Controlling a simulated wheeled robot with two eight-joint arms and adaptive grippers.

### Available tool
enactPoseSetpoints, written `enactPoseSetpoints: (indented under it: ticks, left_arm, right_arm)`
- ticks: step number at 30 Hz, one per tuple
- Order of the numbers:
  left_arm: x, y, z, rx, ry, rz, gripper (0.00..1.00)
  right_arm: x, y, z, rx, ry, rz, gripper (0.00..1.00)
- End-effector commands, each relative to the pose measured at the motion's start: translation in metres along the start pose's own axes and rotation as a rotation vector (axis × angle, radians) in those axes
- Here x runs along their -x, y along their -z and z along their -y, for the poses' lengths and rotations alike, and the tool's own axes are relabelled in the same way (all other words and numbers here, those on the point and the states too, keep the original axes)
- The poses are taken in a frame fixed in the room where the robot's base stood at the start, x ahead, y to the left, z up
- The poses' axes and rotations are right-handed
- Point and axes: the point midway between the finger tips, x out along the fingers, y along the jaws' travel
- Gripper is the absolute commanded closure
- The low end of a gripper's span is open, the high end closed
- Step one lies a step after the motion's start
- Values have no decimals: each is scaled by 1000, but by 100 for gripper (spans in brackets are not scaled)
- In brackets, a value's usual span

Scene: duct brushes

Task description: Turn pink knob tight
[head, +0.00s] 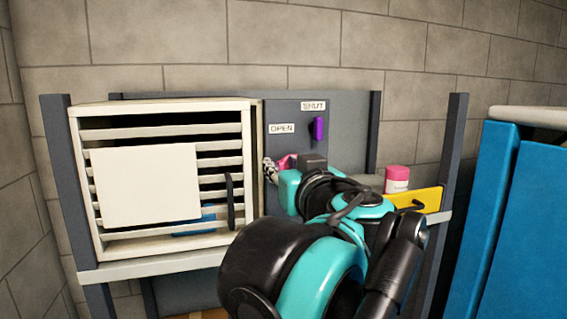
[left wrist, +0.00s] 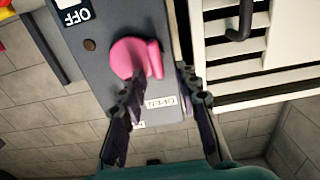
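The pink knob (left wrist: 130,57) is on the grey panel, with a raised grip bar on its right side in the left wrist view. In the head view only a bit of the pink knob (head: 286,160) shows behind my left gripper (head: 271,170). In the left wrist view my left gripper (left wrist: 158,92) has its two dark fingers spread apart. One finger reaches close to the knob's lower edge, and the other is to the right, over the panel's edge. Whether either finger touches the knob cannot be told. My right gripper is not in view.
A purple lever (head: 318,129) is on the panel near the SHUT label (head: 313,106) and OPEN label (head: 282,128). A white slatted cabinet (head: 85,180) stands left.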

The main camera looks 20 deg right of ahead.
Motion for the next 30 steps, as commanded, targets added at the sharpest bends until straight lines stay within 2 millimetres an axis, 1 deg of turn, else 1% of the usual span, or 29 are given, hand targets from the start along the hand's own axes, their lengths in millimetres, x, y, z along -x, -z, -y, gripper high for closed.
enactPoseSetpoints:
  ticks: [6, 7, 10, 11, 23, 30]
  left_arm:
    - [-1, 0, 0, 0, 0, 0, 68]
    - [-1, 0, 0, 0, 0, 0, 71]
    - [-1, 0, 0, 0, 0, 0, 97]
    - [-1, 0, 0, 0, 0, 0, 100]
    - [-1, 0, -1, -28, 0, 1, 100]
    - [-1, 0, -4, -153, 0, 1, 100]
  right_arm:
    - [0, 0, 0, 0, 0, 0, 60]
    - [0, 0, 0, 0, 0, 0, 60]
    - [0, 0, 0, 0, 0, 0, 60]
    - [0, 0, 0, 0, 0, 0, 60]
    - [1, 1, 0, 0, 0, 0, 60]
    - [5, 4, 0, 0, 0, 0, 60]
